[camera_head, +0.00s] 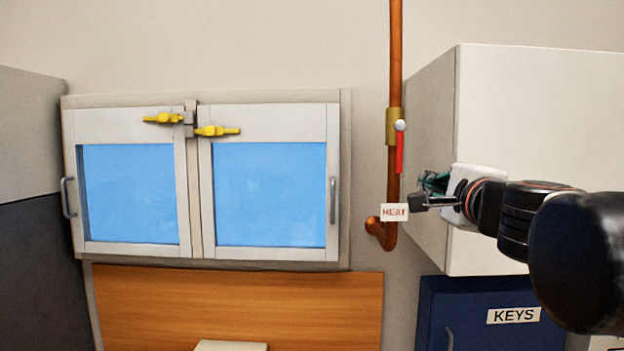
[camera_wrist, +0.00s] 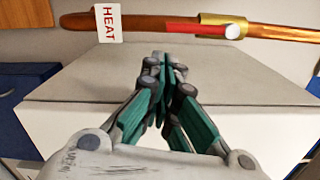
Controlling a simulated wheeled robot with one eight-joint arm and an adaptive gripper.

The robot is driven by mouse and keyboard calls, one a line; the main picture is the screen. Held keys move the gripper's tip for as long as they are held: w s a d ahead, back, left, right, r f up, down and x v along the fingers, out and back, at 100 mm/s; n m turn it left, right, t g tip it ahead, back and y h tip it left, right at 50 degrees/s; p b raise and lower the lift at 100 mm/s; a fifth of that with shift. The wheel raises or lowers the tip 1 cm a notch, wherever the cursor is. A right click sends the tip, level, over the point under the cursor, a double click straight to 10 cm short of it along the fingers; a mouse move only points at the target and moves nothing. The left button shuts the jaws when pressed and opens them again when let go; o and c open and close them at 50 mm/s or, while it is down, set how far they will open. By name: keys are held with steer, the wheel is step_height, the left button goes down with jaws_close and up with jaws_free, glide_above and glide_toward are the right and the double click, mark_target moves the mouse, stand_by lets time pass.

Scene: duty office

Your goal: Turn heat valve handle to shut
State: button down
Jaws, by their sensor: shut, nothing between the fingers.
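The red heat valve handle (camera_head: 399,153) hangs straight down along the vertical copper pipe (camera_head: 396,50), below a pale round pivot knob (camera_head: 400,125) on the brass valve body (camera_head: 394,130). The white HEAT tag (camera_head: 395,212) is lower on the pipe. My gripper (camera_head: 422,192) is just right of the pipe, a little below the handle's lower end and apart from it. In the wrist view the red handle (camera_wrist: 195,28) lies along the pipe beyond my gripper (camera_wrist: 163,62), whose teal fingers are shut and empty.
A white wall cabinet (camera_head: 540,130) stands close to the right of the pipe, beside my gripper. A blue KEYS cabinet (camera_head: 470,310) is below it. Left of the pipe is a two-door window cabinet (camera_head: 340,180) with yellow latches (camera_head: 217,131). Bare wall (camera_head: 367,150) lies between it and the pipe.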

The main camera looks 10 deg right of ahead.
mark_target(400, 149)
steer(key=p+x, duration=0.1)
steer(key=x, duration=0.6)
steer(key=shift+a, duration=0.1)
